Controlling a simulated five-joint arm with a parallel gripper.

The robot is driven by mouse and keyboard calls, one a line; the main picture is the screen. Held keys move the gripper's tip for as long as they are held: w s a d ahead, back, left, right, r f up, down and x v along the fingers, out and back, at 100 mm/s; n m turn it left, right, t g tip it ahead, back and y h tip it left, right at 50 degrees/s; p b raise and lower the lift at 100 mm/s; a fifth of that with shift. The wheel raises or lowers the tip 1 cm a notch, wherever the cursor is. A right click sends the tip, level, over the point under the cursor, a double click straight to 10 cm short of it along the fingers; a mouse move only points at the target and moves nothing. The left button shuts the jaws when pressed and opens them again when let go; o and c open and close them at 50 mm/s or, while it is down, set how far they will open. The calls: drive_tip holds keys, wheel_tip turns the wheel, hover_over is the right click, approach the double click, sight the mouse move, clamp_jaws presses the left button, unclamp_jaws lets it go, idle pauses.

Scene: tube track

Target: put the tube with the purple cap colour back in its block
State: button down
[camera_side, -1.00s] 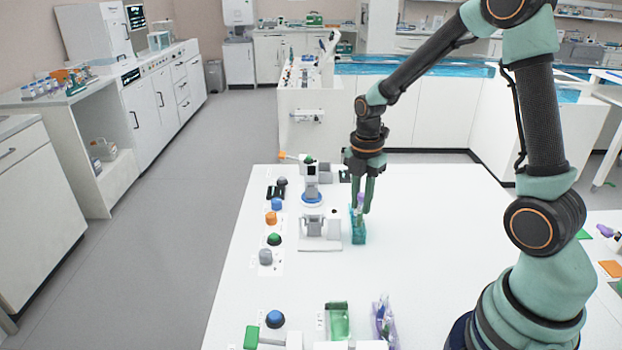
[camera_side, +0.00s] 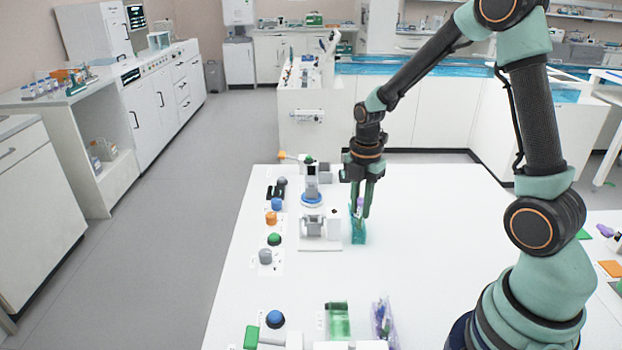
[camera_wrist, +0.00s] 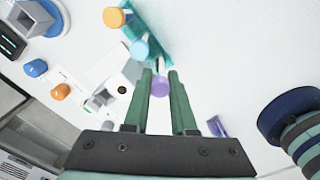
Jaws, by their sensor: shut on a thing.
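My gripper (camera_side: 364,212) is shut on the tube with the purple cap (camera_wrist: 160,86), which shows between the fingers in the wrist view and as a small purple spot in the side view (camera_side: 360,202). The fingers point down at the teal block (camera_side: 358,236) beside the white device. I cannot tell whether the tube's lower end is in the block or above it. A purple block (camera_side: 383,322) with tubes stands at the table's front.
A green block (camera_side: 338,320) stands left of the purple block. The white device (camera_side: 313,225) stands close to the left of my gripper. Several coloured knobs (camera_side: 274,239) line the table's left side. The table right of the teal block is clear.

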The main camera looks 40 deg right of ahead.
drive_tip(key=shift+f, duration=0.6)
drive_tip(key=c, duration=0.7)
unclamp_jaws()
drive_tip(key=shift+o, duration=0.2)
wheel_tip(320, 180, up, 12)
drive_tip(key=shift+r, duration=0.1)
idle(0.4)
drive_tip(key=s+a+r+m+t, duration=0.5)
drive_tip(key=s+a+m, duration=0.3)
drive_tip(key=m, duration=1)
drive_tip(key=shift+s+a+r+m+t, duration=0.15)
drive_tip(key=shift+a+r+m+t, duration=0.2)
drive_tip(key=shift+a+r, duration=0.25)
